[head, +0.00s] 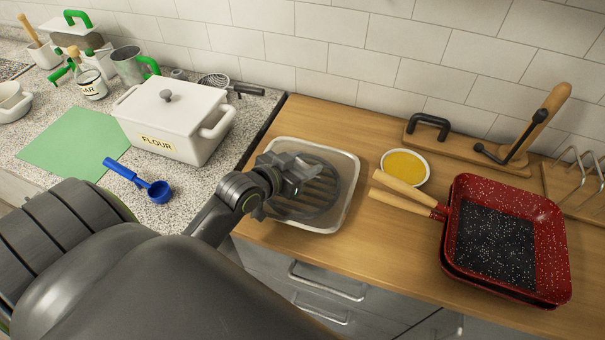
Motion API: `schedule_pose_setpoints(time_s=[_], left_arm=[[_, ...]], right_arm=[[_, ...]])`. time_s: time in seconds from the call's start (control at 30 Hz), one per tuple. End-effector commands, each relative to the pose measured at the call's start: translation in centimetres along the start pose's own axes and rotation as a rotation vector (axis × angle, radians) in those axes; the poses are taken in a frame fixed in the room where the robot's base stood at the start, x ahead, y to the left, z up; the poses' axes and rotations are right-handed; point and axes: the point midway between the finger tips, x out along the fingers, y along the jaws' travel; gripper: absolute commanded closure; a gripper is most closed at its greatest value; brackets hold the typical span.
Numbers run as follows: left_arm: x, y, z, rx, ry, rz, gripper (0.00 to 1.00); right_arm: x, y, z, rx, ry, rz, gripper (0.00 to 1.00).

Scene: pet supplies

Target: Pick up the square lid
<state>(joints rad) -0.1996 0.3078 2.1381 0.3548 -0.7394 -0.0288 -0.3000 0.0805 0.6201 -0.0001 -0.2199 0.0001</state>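A square piece with rounded corners and a pale rim (347,190) lies on the wooden counter left of centre; it looks like the square lid. Its middle shows a dark round area with ridges, partly covered by my gripper. My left gripper (300,172) is over its upper left part, with the arm reaching in from the lower left. Whether the fingers are apart, or touch the piece, I cannot tell. If there is a knob or handle, the gripper hides it. My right gripper is not in view.
Red speckled square pans (500,245) stand at right, wooden handles pointing left. A bowl of yellow contents (405,167) sits between. A white lidded FLOUR box (175,125) and blue scoop (158,190) are on the stone counter.

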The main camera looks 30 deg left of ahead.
Motion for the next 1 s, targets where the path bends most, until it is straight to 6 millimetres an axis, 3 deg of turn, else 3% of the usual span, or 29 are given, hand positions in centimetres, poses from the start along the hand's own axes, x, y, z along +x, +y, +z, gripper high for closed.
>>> schedule_pose_setpoints(time_s=[0.03, 0.3, 0.77, 1.0], left_arm=[[0.0, 0.0, 0.0, 0.0, 0.0, 0.0, 0.64], [0.0, 0.0, 0.0, 0.0, 0.0, 0.0, 0.99], [-0.2, 0.0, -0.7, 0.002, 0.006, 0.001, 1.0], [-1.7, 0.1, -4.4, 0.006, 0.011, 0.003, 1.0]], right_arm=[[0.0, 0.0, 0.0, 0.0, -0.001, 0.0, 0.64], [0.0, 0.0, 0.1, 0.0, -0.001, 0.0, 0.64], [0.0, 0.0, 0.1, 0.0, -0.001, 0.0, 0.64], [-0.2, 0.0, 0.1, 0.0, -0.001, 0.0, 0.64]])
